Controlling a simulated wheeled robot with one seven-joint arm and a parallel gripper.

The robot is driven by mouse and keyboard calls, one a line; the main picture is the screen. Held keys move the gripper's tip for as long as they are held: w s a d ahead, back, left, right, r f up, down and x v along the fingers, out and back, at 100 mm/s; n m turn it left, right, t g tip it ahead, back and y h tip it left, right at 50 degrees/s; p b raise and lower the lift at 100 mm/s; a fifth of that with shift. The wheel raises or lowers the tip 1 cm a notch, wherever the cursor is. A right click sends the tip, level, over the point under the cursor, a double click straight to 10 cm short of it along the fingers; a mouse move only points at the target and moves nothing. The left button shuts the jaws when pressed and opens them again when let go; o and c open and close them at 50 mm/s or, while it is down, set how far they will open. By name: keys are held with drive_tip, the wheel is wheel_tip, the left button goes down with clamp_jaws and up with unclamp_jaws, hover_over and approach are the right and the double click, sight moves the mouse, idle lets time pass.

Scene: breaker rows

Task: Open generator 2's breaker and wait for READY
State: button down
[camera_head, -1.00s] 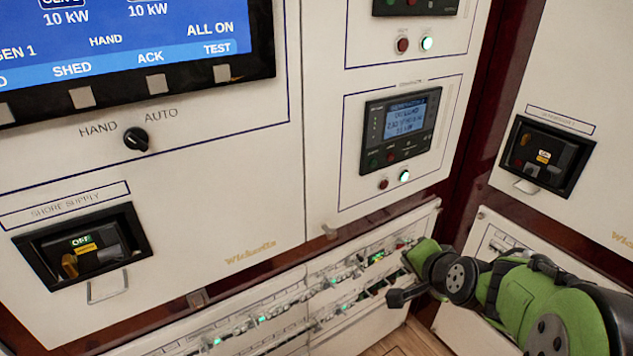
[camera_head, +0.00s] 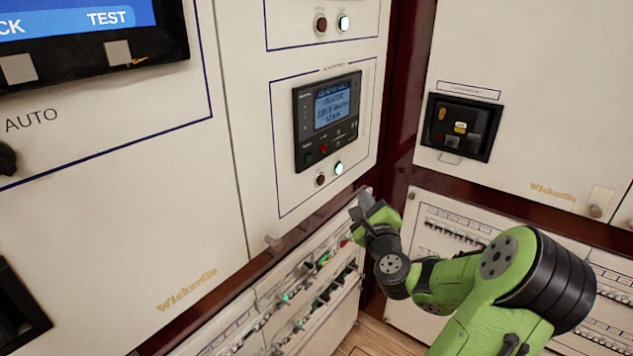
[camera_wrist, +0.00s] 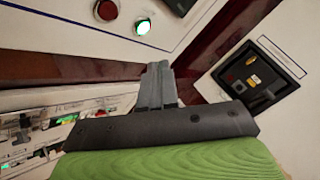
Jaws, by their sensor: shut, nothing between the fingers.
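A black recessed breaker unit (camera_head: 459,128) is set in the white panel at right, with a small yellow tag and a label strip above it too small to read. It also shows in the wrist view (camera_wrist: 252,82). I cannot tell which generator it serves. A generator controller (camera_head: 328,118) with a lit blue screen is on the middle panel; its text is not legible. Below it are a dark red lamp (camera_head: 320,180) and a lit whitish-green lamp (camera_head: 338,168). My gripper (camera_head: 366,202) is shut and empty, below the controller and left of the breaker, apart from both.
Rows of small breakers with green lights (camera_head: 310,290) line the lower panel beside my gripper. Another lower breaker panel (camera_head: 450,230) is behind my arm. A dark red corner post (camera_head: 400,110) divides the walls. A large display (camera_head: 80,40) is at upper left.

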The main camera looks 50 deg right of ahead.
sight(321, 180)
drive_tip(key=w+p, duration=0.4)
drive_tip(key=w, duration=0.4)
drive_tip(key=shift+w+a, duration=0.25)
drive_tip(key=shift+a, duration=0.15)
idle(1.5)
drive_tip(key=shift+w+p, duration=0.4)
drive_tip(key=shift+w+p, duration=0.3)
drive_tip(key=shift+w, duration=0.15)
idle(0.5)
drive_tip(key=shift+s+b, duration=0.5)
drive_tip(key=shift+s, duration=0.3)
